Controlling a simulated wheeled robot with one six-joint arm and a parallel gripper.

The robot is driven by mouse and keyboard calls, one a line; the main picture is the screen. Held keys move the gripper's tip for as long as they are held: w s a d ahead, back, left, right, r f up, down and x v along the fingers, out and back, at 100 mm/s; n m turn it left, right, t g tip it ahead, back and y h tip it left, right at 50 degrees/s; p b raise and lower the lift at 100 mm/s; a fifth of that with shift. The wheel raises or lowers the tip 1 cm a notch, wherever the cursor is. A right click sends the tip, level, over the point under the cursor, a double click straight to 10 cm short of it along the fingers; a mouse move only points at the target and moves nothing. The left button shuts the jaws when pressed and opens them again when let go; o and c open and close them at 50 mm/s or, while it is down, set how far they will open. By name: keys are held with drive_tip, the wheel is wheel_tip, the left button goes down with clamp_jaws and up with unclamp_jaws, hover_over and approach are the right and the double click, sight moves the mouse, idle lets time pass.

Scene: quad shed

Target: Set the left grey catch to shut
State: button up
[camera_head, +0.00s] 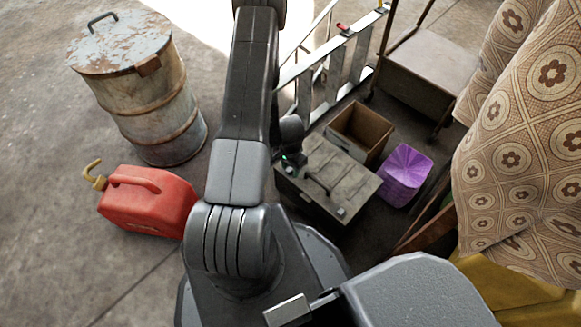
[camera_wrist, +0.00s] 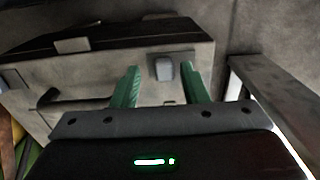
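A grey box (camera_head: 325,180) with a dark handle (camera_head: 318,184) stands on the floor beyond my arm. In the wrist view, the box (camera_wrist: 110,70) fills the upper left and shows two grey catches. One grey catch (camera_wrist: 163,68) lies in line with the gap between the green fingers of my gripper (camera_wrist: 160,70). The other catch (camera_wrist: 72,45) is farther left in that view. My gripper is open, with a finger on either side of the nearer catch; I cannot tell if they touch it. In the head view my arm partly hides the gripper at the box's left end.
An open brown carton (camera_head: 360,131) and a purple basket (camera_head: 405,175) stand close behind and right of the box. A ladder (camera_head: 335,70) lies behind. A red fuel can (camera_head: 150,202) and a rusty drum (camera_head: 150,95) stand left. Patterned cloth (camera_head: 520,150) hangs right.

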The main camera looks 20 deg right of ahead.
sight(290, 170)
wheel_tip(290, 170, up, 14)
drive_tip(key=p, duration=1.1)
drive_tip(key=shift+f, duration=0.2)
drive_tip(key=shift+f, duration=0.15)
wheel_tip(290, 170, down, 14)
drive_tip(key=b, duration=1.1)
drive_tip(key=shift+r+b, duration=0.2)
drive_tip(key=shift+b, duration=0.15)
drive_tip(key=shift+r, duration=0.1)
wheel_tip(290, 170, up, 14)
drive_tip(key=p, duration=1.2)
wheel_tip(290, 170, down, 15)
drive_tip(key=b, duration=1.2)
drive_tip(key=shift+b, duration=0.3)
drive_tip(key=w+r+p, duration=0.1)
drive_tip(key=w+a+p, duration=0.1)
drive_tip(key=p, duration=0.1)
drive_tip(key=shift+r, duration=0.4)
wheel_tip(290, 170, up, 13)
drive_tip(key=p, duration=1)
drive_tip(key=shift+d+f, duration=0.1)
